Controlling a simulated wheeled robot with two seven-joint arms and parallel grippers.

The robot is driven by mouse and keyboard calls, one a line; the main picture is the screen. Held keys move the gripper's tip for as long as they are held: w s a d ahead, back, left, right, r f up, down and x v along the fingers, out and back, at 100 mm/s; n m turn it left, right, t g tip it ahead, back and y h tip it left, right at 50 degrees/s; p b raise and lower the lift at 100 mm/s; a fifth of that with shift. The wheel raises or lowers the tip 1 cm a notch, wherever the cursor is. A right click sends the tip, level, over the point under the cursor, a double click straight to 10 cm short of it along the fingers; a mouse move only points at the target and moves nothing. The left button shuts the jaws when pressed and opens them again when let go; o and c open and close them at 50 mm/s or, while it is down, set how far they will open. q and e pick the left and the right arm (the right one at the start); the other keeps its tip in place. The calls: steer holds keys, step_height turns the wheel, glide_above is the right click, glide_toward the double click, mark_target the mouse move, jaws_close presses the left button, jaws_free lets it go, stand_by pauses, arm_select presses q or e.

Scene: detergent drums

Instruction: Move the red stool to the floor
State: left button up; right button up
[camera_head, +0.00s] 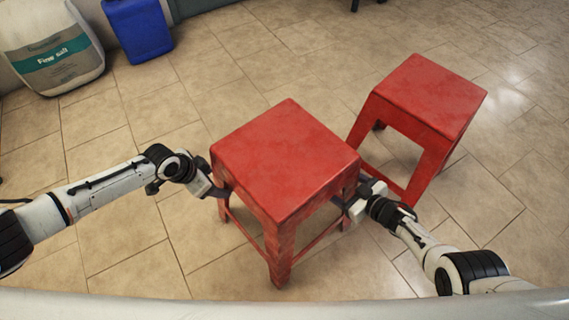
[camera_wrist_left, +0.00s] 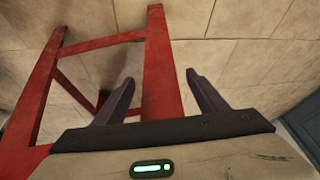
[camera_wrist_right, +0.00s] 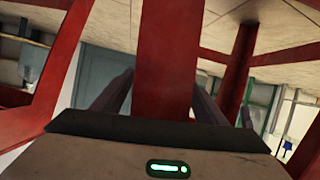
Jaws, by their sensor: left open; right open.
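A red stool (camera_head: 285,155) is upright in front of me, between my two grippers. I cannot tell whether all its feet rest on the floor. My left gripper (camera_head: 222,191) is at its left side; in the left wrist view the open fingers (camera_wrist_left: 160,92) are on either side of a red leg (camera_wrist_left: 160,65). My right gripper (camera_head: 347,203) is at its right side; in the right wrist view the open fingers (camera_wrist_right: 162,95) are on either side of a red leg (camera_wrist_right: 167,60). A second red stool (camera_head: 430,95) is behind it to the right.
The tiled floor (camera_head: 130,220) is clear at the left and far right. A white sack of fine salt (camera_head: 55,75) and a blue container (camera_head: 138,28) stand at the back left. A pale edge (camera_head: 200,305) crosses the bottom of the head view.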

arm_select(q)
steer(key=shift+c, duration=0.3)
arm_select(e)
steer(key=shift+c, duration=0.3)
